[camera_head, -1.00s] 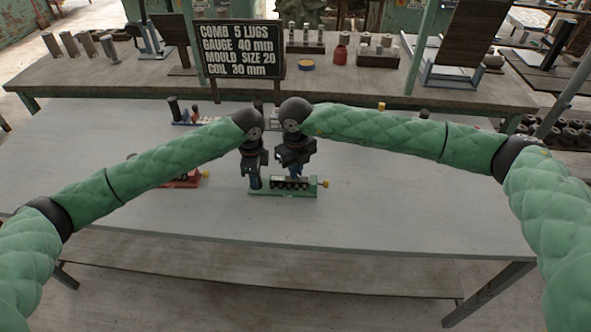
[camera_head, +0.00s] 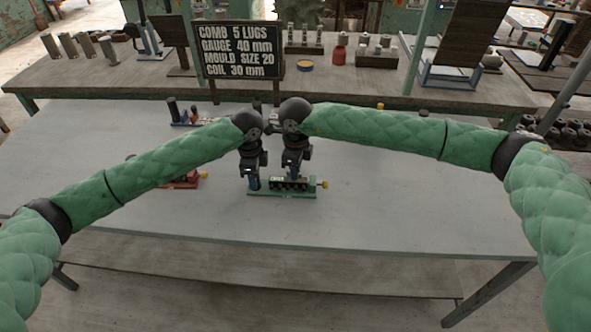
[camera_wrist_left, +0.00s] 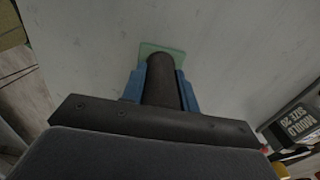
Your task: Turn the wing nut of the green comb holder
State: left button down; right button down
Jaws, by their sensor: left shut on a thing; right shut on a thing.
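The green comb holder (camera_head: 283,195) stands on the grey table below both grippers, with a dark comb block (camera_head: 285,185) on it and a yellow knob (camera_head: 324,184) at its right end. My left gripper (camera_head: 253,185) is shut on the dark upright post at the holder's left end. In the left wrist view the dark round post (camera_wrist_left: 162,80) stands between the blue fingers, with the green base (camera_wrist_left: 147,48) beyond. My right gripper (camera_head: 292,177) points down over the holder's middle, shut on the wing nut, which its fingers hide.
A red holder (camera_head: 185,181) stands to the left, partly behind my left arm. A blue holder (camera_head: 182,122) is farther back. A black sign (camera_head: 238,50) with white text stands behind. The table's front and right are clear.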

dwell(0.5)
jog(key=c, duration=1.5)
grip_release()
jog(key=shift+c, duration=0.2)
notch_tip(320, 180, up, 12)
